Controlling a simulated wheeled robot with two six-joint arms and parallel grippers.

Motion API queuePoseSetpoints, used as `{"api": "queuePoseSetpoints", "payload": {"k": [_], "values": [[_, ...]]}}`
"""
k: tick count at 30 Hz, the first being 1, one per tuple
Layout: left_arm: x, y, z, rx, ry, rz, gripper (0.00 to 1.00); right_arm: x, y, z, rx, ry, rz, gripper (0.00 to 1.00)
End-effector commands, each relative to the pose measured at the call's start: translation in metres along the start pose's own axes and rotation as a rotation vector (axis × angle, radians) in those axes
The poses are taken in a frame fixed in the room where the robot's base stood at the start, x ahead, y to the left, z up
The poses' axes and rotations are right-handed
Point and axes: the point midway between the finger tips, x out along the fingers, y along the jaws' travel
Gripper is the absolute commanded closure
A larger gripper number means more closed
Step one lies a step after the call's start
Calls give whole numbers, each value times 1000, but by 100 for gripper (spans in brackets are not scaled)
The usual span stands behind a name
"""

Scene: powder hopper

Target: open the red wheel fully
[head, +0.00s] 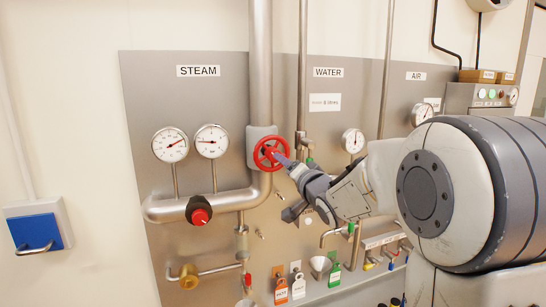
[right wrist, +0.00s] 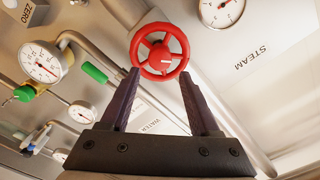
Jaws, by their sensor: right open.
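The red wheel (head: 270,154) is a spoked handwheel on the large steel pipe, between the STEAM and WATER labels in the head view. In the right wrist view the red wheel (right wrist: 160,52) sits at the top middle, just past the fingertips. My right gripper (head: 285,160) reaches it from the right. In the right wrist view my right gripper (right wrist: 160,80) is open, with one dark finger on each side of the wheel's lower rim. I cannot tell whether the fingers touch the rim. My left gripper is not in view.
Two round gauges (head: 191,143) and a red knob (head: 199,212) on a pipe are left of the wheel. A white funnel (head: 320,266) and coloured tags (head: 281,290) are below. A blue-fronted box (head: 38,230) is on the wall at far left.

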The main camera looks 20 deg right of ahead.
Motion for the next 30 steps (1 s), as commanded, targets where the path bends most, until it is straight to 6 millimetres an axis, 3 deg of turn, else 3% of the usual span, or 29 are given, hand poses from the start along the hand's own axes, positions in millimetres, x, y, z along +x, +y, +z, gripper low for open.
{"api": "queuePoseSetpoints", "payload": {"k": [6, 12, 24, 29, 30], "values": [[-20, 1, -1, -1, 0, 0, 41, 43, -2, -1, 1, -3, 2, 38], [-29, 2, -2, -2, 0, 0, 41, 68, -2, 0, 0, -2, 1, 38], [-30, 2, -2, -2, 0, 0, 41, 76, 0, 1, -1, -1, 2, 38], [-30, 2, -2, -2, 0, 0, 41, 76, 0, 1, -1, -1, 2, 99], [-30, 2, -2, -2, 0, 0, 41, 76, 0, 1, -1, -1, 2, 100]]}}
